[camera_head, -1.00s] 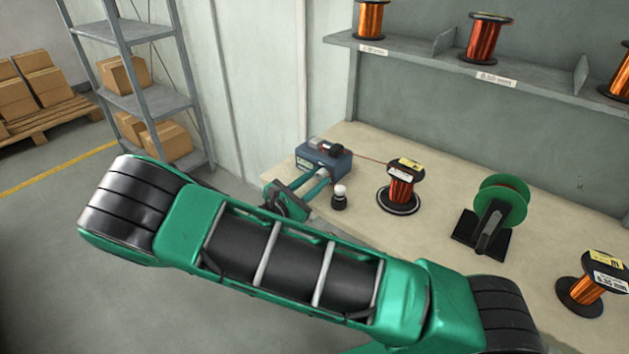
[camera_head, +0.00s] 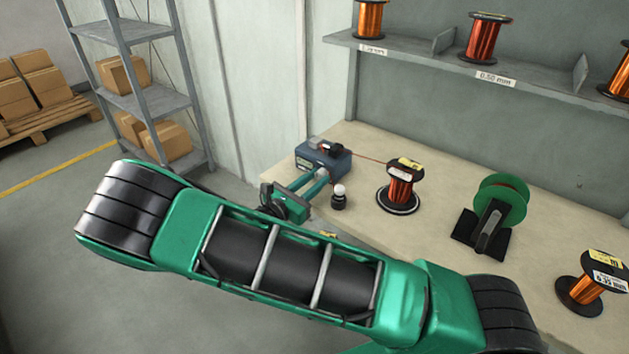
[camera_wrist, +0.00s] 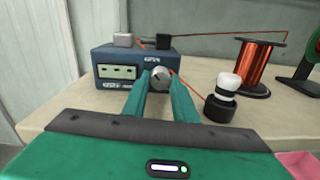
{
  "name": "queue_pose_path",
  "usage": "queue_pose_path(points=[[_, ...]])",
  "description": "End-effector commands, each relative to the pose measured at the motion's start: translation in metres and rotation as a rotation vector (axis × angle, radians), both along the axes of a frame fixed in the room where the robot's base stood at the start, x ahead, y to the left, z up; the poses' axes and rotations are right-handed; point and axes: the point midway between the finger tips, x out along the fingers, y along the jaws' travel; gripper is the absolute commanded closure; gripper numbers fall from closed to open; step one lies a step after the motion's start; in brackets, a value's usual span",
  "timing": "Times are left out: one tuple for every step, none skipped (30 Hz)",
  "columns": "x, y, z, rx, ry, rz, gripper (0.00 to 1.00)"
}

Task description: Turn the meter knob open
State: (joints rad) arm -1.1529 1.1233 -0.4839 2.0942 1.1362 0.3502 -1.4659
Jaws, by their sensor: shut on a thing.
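The meter (camera_head: 324,158) is a blue-grey box at the left end of the workbench. In the wrist view the meter (camera_wrist: 118,64) shows a pale display panel on its left front. The round silver meter knob (camera_wrist: 161,80) is on its right front. My gripper (camera_wrist: 160,78) has its two green fingers on either side of the knob and is shut on it. In the head view my gripper (camera_head: 318,176) reaches the meter's front, and the knob is hidden behind the fingers.
A small black post with a white top (camera_head: 339,196) stands close to the right of my gripper. A copper wire spool (camera_head: 400,188) is further right, with wire running to the meter. A green reel (camera_head: 500,200) and another spool (camera_head: 589,284) stand at the bench's right.

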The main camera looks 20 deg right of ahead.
Motion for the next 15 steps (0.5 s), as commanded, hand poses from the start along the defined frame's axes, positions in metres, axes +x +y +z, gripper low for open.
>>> queue_pose_path(points=[[0.0018,0.0028,-0.0009,0.004,0.0,0.008,0.68],[0.0018,0.0028,-0.0009,0.004,0.0,0.008,0.6],[0.0016,0.0024,-0.0007,0.003,0.0,0.007,0.56],[0.0014,0.0022,-0.0006,0.003,0.0,0.006,0.56],[0.0013,0.0019,-0.0005,0.002,-0.001,0.006,0.56],[0.0011,0.0017,-0.0004,0.002,-0.001,0.005,0.56],[0.001,0.0015,-0.0003,0.003,-0.001,0.004,0.56],[0.0009,0.0013,-0.0002,0.003,-0.001,0.004,0.56],[0.0008,0.0011,-0.0001,0.002,-0.001,0.003,0.56],[0.0007,0.001,0.0,0.002,-0.001,0.003,0.56],[0.0005,0.0011,0.0,0.002,-0.001,0.003,0.56],[0.0,0.0019,0.0001,0.002,-0.001,0.003,0.56],[-0.0007,0.0029,0.0,0.002,-0.001,0.003,0.56],[-0.0016,0.0046,0.0,0.002,-0.001,0.003,0.56],[-0.0033,0.0076,0.0,0.002,-0.001,0.004,0.56]])
